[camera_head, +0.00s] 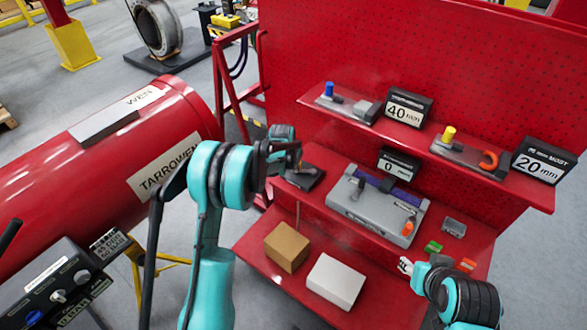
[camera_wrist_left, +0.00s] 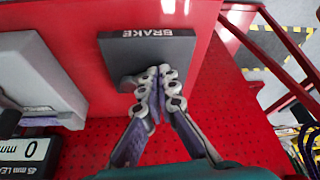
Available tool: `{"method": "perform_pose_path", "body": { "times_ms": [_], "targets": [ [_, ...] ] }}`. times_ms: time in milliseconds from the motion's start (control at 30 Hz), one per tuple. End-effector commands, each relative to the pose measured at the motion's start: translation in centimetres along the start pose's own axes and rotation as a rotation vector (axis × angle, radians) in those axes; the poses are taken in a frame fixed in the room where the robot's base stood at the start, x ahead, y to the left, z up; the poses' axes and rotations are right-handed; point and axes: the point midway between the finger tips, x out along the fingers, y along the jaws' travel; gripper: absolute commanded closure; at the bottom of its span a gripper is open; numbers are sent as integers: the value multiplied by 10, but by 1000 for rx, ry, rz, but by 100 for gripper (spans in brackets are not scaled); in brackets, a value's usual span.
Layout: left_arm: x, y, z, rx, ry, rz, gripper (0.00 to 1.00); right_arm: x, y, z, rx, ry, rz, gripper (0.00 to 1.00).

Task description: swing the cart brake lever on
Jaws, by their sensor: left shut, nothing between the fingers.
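The dark brake block (camera_head: 303,180), with its white BRAKE label, sits on the red cart's middle shelf at the left end. It also shows in the left wrist view (camera_wrist_left: 118,55). A short grey rounded part, seemingly the brake lever (camera_wrist_left: 128,84), shows just left of my fingertips; the rest of it is hidden behind them. My left gripper (camera_head: 297,163) is at the block, and in the left wrist view (camera_wrist_left: 158,72) its fingertips are together in front of the block, empty. Whether they touch the lever I cannot tell. My right gripper (camera_head: 405,266) is low at the right, its fingers too small to read.
A grey device (camera_head: 345,207) with a 0 mm display (camera_head: 398,164) stands right of the brake block. A brown box (camera_head: 286,247) and a white box (camera_head: 335,282) lie in front. The upper shelf holds 40 mm (camera_head: 404,107) and 20 mm (camera_head: 543,162) displays. A red tank (camera_head: 60,190) stands left.

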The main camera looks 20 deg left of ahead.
Motion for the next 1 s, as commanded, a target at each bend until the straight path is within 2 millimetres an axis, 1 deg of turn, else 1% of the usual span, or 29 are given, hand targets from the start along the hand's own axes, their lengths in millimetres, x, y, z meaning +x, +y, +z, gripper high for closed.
{"method": "perform_pose_path", "body": {
  "times_ms": [667, 867, 1000],
  "targets": [
    [3, -6, -6, 94, 0, 38, 100, 6, 0, 4, 0, 0, 0, 60],
    [5, -9, -10, 152, 0, 61, 100, 9, 0, 6, 0, 0, 0, 60],
    [7, -11, -14, 220, 0, 89, 100, 12, 0, 9, 0, 0, 0, 60]
  ]
}}
